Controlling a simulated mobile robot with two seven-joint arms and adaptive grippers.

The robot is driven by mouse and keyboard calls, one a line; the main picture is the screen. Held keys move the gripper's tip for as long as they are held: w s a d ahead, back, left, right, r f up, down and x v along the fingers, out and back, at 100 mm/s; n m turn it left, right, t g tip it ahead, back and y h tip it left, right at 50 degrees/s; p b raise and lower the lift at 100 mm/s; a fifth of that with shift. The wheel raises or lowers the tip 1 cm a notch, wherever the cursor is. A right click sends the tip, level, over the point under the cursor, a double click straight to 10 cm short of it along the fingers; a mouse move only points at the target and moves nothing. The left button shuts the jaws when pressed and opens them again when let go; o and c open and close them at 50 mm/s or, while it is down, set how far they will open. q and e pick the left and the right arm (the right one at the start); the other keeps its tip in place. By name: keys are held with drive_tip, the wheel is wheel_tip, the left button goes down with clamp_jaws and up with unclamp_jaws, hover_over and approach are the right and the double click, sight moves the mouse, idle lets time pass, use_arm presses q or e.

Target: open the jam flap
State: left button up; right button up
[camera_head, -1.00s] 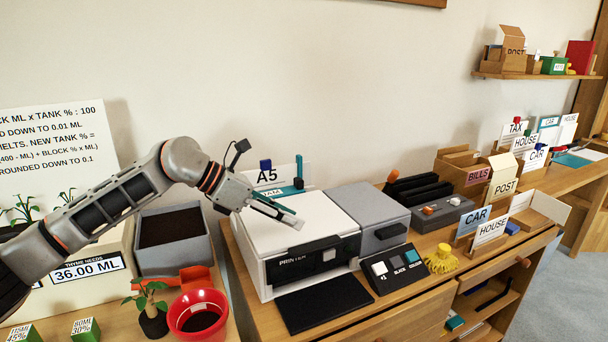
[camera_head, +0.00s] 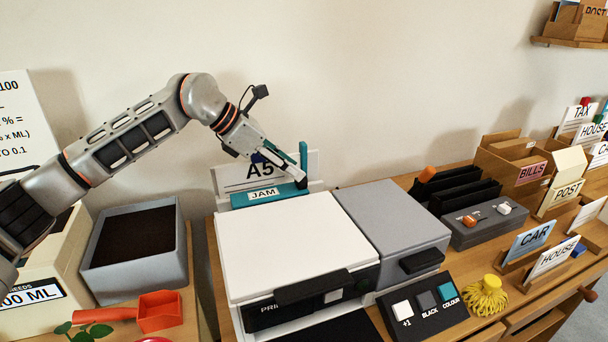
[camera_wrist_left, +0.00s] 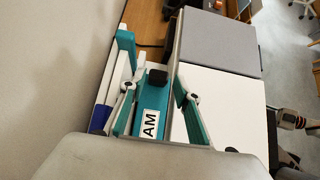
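The jam flap (camera_head: 245,197) is a teal strip labelled JAM along the back edge of the white printer (camera_head: 290,235). It looks shut. In the left wrist view the flap (camera_wrist_left: 152,97) runs between my fingers, with a black tab (camera_wrist_left: 157,77) on it. My left gripper (camera_head: 286,174) is above the flap at its right part, pointing down and right. In the left wrist view its two fingers (camera_wrist_left: 160,88) are spread apart, one on each side of the flap. Whether they touch it I cannot tell.
A teal upright post (camera_head: 303,160) stands close beside the fingertips. An A5 card (camera_head: 235,178) stands behind the flap. A grey unit (camera_head: 390,225) adjoins the printer on the right. A button panel (camera_head: 424,305) is in front. The printer's white top is clear.

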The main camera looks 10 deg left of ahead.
use_arm(q)
drive_tip(key=x, duration=0.4)
drive_tip(key=shift+f+b, duration=0.2)
drive_tip(key=shift+b, duration=0.15)
drive_tip(key=shift+w+d+f, duration=0.1)
drive_tip(key=shift+w+d, duration=0.1)
use_arm(e)
drive_tip(key=shift+w+a+r, duration=0.3)
drive_tip(key=shift+w+r, duration=0.15)
drive_tip(key=shift+w, duration=0.2)
use_arm(q)
clamp_jaws()
use_arm(e)
drive_tip(key=shift+s+f, duration=0.1)
drive_tip(key=shift+f, duration=0.05)
drive_tip(key=shift+s+d, duration=0.1)
